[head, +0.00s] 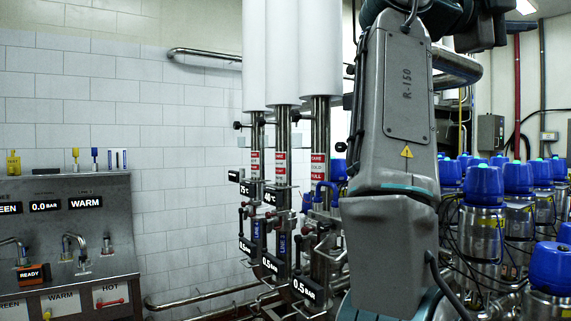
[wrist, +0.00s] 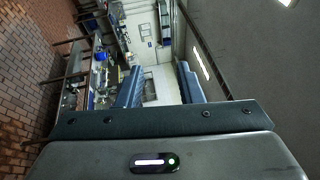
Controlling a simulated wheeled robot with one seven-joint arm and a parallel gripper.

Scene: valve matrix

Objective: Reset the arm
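My arm, marked R-150, fills the right-centre of the head view and runs from the top edge down to the bottom edge. My gripper cannot be made out in the head view. In the wrist view, my gripper (wrist: 159,76) shows two blue-grey fingers set well apart. Nothing is between them, and only the far room shows through the gap. The wrist view is turned on its side, with the brick floor at the left and a grey ceiling or wall at the right. My grey wrist housing, with a lit indicator, fills the bottom of that view.
Three vertical pipes (head: 282,130) with valves and 0.5 BAR displays stand left of my arm. Several blue-capped valves (head: 484,185) crowd close on its right. A sink panel (head: 70,240) with taps stands at the far left. A bench (wrist: 100,75) with equipment shows in the wrist view.

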